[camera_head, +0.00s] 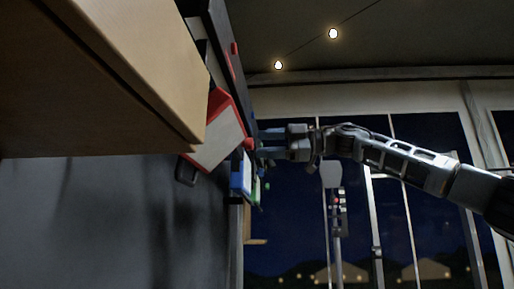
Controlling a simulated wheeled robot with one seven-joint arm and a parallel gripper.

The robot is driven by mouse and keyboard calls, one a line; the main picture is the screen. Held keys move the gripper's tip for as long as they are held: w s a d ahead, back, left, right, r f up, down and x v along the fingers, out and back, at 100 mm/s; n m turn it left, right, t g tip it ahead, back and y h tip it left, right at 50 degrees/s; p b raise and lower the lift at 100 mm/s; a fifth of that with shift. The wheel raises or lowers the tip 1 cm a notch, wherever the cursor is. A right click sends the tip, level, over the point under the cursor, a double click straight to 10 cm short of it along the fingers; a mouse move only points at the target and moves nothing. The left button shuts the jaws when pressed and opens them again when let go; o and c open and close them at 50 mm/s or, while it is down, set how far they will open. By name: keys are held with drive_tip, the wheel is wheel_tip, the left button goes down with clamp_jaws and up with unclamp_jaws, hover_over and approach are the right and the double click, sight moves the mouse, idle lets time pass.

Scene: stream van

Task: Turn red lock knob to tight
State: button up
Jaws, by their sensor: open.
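A small red knob-like part (249,144) shows at the lower edge of the dark upright panel (234,80), near the picture's middle. I take it for the red lock knob, but it is small and partly hidden, and its setting cannot be read. My gripper (266,142) comes in from the right and points left at the panel. Its fingers are open, right beside the red part. I cannot tell whether they touch it or stand around it.
A wooden cabinet or shelf (95,75) fills the upper left. A red-and-white box-like thing (218,135) sticks out below it, with a blue-and-white item (241,174) lower down. A stand with a red button (336,200) is behind my arm. Free room lies at the lower right.

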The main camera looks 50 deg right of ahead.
drive_tip(key=shift+b+v, duration=0.4)
drive_tip(key=shift+v, duration=1.8)
drive_tip(key=shift+d, duration=0.1)
